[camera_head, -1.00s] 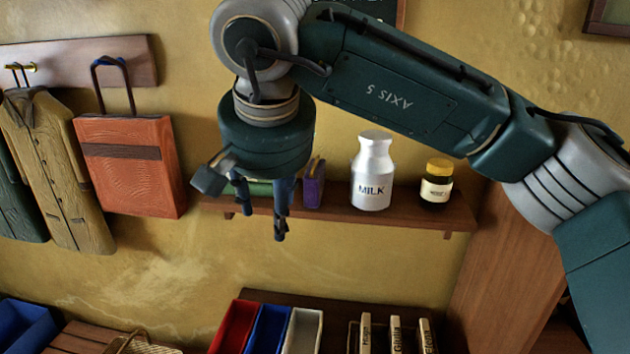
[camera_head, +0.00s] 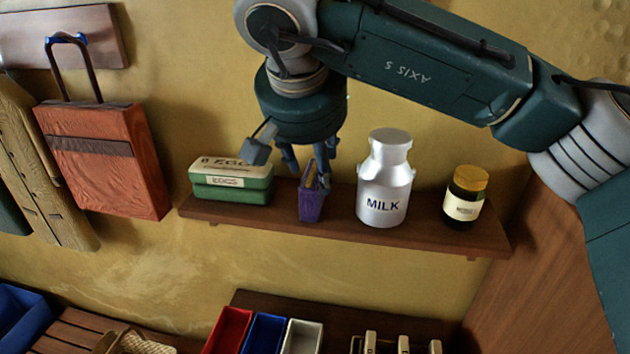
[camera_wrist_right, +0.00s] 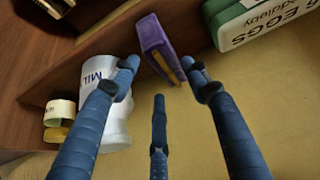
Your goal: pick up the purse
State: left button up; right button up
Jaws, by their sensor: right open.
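The purse appears to be the small purple item with a yellow strip (camera_head: 310,204) standing upright on the wall shelf, between the egg box and the milk can. My right gripper (camera_head: 308,168) is open and points down at it, overlapping its top in the head view. In the right wrist view the purple purse (camera_wrist_right: 152,42) lies just past the spread fingertips (camera_wrist_right: 163,78), between the two outer ones. I see no finger closed on it, and I cannot tell whether any touches it. My left gripper is not in view.
The shelf (camera_head: 420,228) also holds a green egg box (camera_head: 231,184) on the left, a silver milk can (camera_head: 384,185) close on the right, and a dark jar (camera_head: 464,197). An orange-red bag (camera_head: 104,160) hangs at left. Coloured bins (camera_head: 228,330) stand below.

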aim_at(317, 177)
jog(key=shift+w+f, duration=0.2)
jog(key=shift+f, duration=0.45)
jog(key=shift+w+d+f+p, duration=0.1)
jog(key=shift+w+f+p, duration=0.2)
jog(key=shift+p, duration=0.1)
jog(key=p+x, duration=0.2)
jog(key=x, duration=0.3)
jog(key=shift+p, duration=0.3)
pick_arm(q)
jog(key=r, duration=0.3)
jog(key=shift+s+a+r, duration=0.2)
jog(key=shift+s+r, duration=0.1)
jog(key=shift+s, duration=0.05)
pick_arm(e)
jog(key=c, duration=0.9)
